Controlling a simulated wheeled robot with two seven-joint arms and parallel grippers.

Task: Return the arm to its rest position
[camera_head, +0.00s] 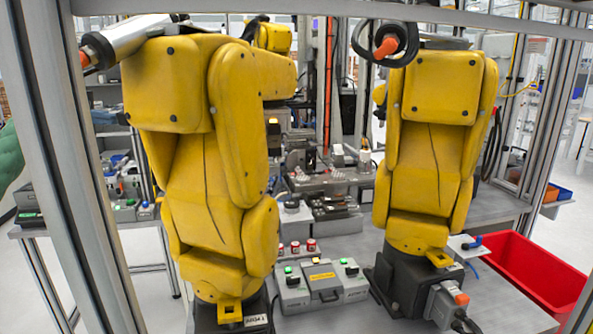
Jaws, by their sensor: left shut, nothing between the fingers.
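Neither of my grippers can be made out in the head view. A smooth green shape (9,158) is cut off at the left edge; I cannot tell what it is. Two large yellow robot arms stand in front of me, one at left centre (225,150) and one at right centre (432,150). Both stand upright on dark bases. Their folded upper ends reach near the top of the picture.
A grey control box (322,284) with green buttons sits on the table between the yellow arms. A red bin (530,270) stands at the right. Metal frame posts (75,160) rise at left and right. A bench with small devices stands behind.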

